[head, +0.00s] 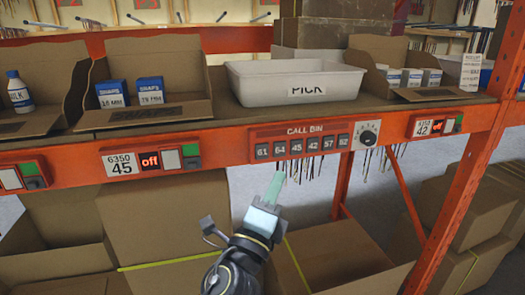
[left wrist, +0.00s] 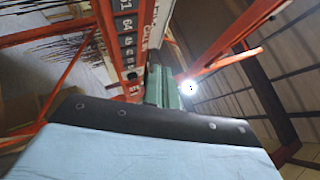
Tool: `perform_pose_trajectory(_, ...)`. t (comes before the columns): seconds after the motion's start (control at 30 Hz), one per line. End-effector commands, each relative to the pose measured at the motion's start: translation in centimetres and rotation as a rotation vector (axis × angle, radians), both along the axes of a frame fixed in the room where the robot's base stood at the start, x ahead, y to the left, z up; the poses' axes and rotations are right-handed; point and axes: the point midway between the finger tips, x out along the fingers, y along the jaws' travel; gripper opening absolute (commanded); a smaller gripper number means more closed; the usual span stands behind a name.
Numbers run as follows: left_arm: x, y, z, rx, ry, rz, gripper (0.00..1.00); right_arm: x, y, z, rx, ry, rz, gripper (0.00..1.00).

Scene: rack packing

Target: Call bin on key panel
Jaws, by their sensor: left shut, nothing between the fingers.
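The red key panel marked "CALL BIN" (head: 305,141) is on the orange rack beam below the white "PICK" tray (head: 293,82). In the left wrist view the key panel (left wrist: 127,40) runs upward beyond the fingers. My left gripper (head: 277,180) is shut and empty, its green fingertips just below the panel and apart from it in the head view. The fingers (left wrist: 162,84) also show in the left wrist view. My right gripper is not in view.
Open cardboard bins with a white bottle (head: 18,92) and blue "SNAPS" boxes (head: 150,90) stand on the shelf. Cardboard boxes (head: 152,220) fill the space below. An orange upright (head: 470,175) stands at right.

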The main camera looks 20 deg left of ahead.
Motion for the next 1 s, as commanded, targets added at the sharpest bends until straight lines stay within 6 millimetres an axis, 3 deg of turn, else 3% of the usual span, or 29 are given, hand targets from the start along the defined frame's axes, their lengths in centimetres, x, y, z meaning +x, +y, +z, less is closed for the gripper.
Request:
perform_pose_trajectory(0.37, 0.7, 0.4, -0.1, 0.000, 0.002, 0.001, 0.00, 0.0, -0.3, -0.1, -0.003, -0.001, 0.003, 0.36)
perform_pose_trajectory(1.0, 6.9, 4.7, -0.2, -0.002, 0.003, 0.000, 0.00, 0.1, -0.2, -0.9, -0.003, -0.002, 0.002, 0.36)
